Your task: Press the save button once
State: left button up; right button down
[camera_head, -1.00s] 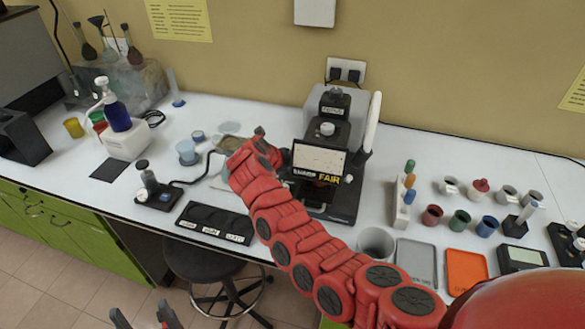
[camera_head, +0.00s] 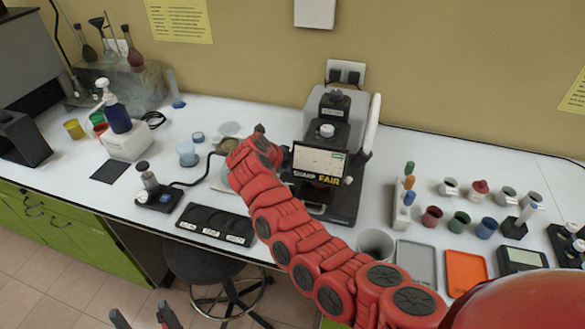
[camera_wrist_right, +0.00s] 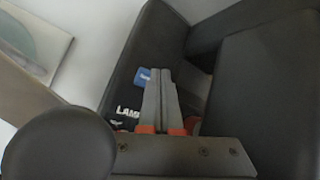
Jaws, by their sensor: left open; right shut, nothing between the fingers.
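The instrument (camera_head: 345,128) stands against the wall in the head view, with a tilted screen (camera_head: 320,160) on its front. The label under the screen reads SHARP and FAIR. My right arm reaches across to the instrument's left side; its gripper is hidden in the head view. In the right wrist view my right gripper (camera_wrist_right: 160,78) is shut and empty, its tips over a dark surface beside a small blue button (camera_wrist_right: 142,77). The label LAMP (camera_wrist_right: 127,112) is partly covered. Whether the blue button is the save button, or is touched, I cannot tell. My left gripper (camera_head: 143,318) is open and empty at the bottom edge.
A black labelled tray (camera_head: 216,224) lies at the bench's front edge. Small coloured cups, a grey tray (camera_head: 416,262) and an orange tray (camera_head: 466,272) stand to the right. A pump bottle (camera_head: 117,115) stands to the left. A stool (camera_head: 207,262) is below the bench.

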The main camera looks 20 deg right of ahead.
jog(key=shift+r, duration=0.1)
jog(key=shift+r+p, duration=1)
jog(key=shift+r, duration=1.6)
jog(key=shift+w+f, duration=0.1)
jog(key=shift+f, duration=0.1)
